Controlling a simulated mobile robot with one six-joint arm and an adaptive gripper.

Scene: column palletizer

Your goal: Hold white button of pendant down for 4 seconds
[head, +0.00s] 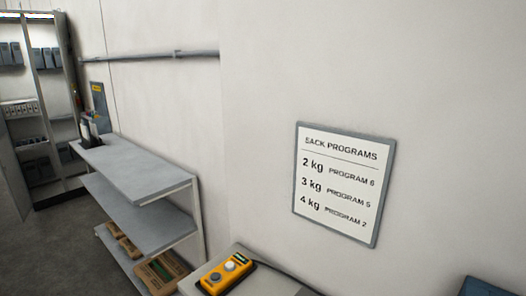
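The pendant (226,274) is a yellow-orange box lying on a light grey surface at the bottom centre of the head view. Its white button (230,266) shows on the top face, toward the far end. A darker round button (216,277) sits nearer on the same face. Nothing touches the pendant in view. I cannot tell from this view whether the white button is pressed in. My gripper does not show in the head view.
A grey shelf unit (137,168) stands left of the pendant, with brown sacks (162,272) low down. An open cabinet (38,110) is at the far left. A sign (343,184) listing programs hangs on the wall. A dark cable runs right from the pendant.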

